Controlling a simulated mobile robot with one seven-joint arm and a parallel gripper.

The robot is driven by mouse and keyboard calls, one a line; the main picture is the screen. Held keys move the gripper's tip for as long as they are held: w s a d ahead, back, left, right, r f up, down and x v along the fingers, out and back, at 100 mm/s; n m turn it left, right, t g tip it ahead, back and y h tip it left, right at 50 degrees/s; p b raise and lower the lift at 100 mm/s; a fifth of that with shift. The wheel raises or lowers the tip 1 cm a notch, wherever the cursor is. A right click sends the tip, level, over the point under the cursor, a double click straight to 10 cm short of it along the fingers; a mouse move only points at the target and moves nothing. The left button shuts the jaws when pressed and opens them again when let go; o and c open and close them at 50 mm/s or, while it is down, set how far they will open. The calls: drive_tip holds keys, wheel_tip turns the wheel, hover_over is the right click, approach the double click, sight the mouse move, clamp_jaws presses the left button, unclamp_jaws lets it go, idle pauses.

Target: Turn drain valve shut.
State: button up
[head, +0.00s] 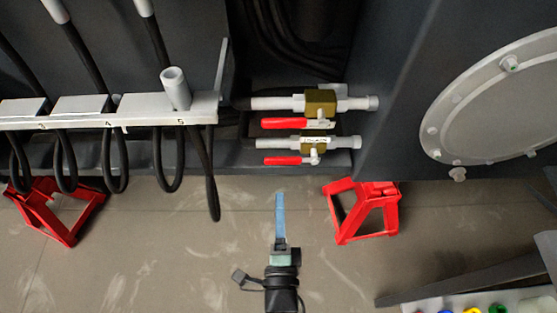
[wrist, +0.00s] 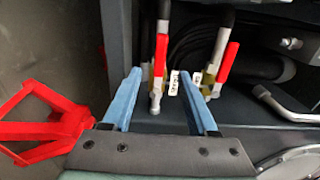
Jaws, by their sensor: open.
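Two valves with brass bodies sit on grey pipes, one above the other in the head view: upper body (head: 320,103), lower body (head: 316,133). The upper red handle (head: 298,123) and lower red handle (head: 283,160) both lie along their pipes. A white tag (head: 313,138) is on the lower valve; I cannot read its text surely. My gripper (head: 281,196), with blue fingers, is open and empty, below the lower handle and apart from it. In the wrist view, the nearer handle (wrist: 161,60) appears between the open fingers (wrist: 160,72), beyond them; the other handle (wrist: 229,62) is to the right.
A red stand (head: 363,211) is just right of my gripper. Black hoses (head: 211,180) hang from a grey rack (head: 140,110) at left. A dark wall (head: 395,90) and round cover (head: 500,100) stand at right. Floor (head: 170,250) left of my gripper is clear.

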sight(279, 163)
drive_tip(key=w+b, duration=0.4)
drive_tip(key=w, duration=0.9)
drive_tip(key=shift+s, duration=0.1)
clamp_jaws()
idle(1.0)
